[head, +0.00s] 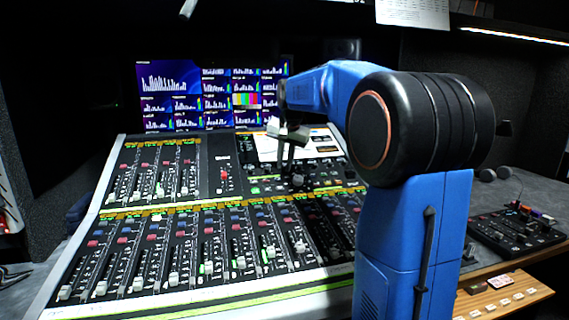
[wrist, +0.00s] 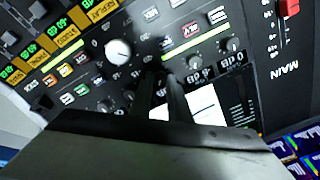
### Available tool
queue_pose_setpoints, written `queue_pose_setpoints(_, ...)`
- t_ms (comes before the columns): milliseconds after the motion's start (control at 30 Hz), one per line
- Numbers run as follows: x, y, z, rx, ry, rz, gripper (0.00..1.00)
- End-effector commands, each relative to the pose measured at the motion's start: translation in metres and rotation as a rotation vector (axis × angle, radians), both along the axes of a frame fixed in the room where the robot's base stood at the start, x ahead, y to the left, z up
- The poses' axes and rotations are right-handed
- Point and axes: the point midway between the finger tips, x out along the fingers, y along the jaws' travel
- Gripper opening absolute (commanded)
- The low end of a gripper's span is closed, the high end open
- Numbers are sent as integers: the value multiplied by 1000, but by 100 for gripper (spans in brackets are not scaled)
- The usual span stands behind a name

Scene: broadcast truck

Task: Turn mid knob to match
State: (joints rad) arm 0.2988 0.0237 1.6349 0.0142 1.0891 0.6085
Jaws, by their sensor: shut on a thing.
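My gripper (head: 290,174) points down at the upper right section of the mixing console (head: 75,262). In the wrist view its two dark fingers (wrist: 163,82) reach the panel close together, shut on a small dark knob that they mostly hide. I cannot read that knob's label or its pointer. A larger white-faced knob (wrist: 118,52) sits to the left of the fingertips.
Rows of faders and coloured buttons cover the console. A screen of meters (head: 168,84) stands behind it. A red fader cap (wrist: 289,8) is near the MAIN label in the wrist view. A small black control box (head: 515,232) lies at the right.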

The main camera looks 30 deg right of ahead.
Motion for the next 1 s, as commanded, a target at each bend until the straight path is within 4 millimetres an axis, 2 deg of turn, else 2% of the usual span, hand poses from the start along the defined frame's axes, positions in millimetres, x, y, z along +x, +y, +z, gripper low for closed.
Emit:
queue_pose_setpoints(200,0,0,0,67,-20,-165,0)
queue_pose_setpoints(500,-1,-1,0,130,-39,-319,0)
queue_pose_setpoints(1000,-1,-1,0,156,-46,-383,0)
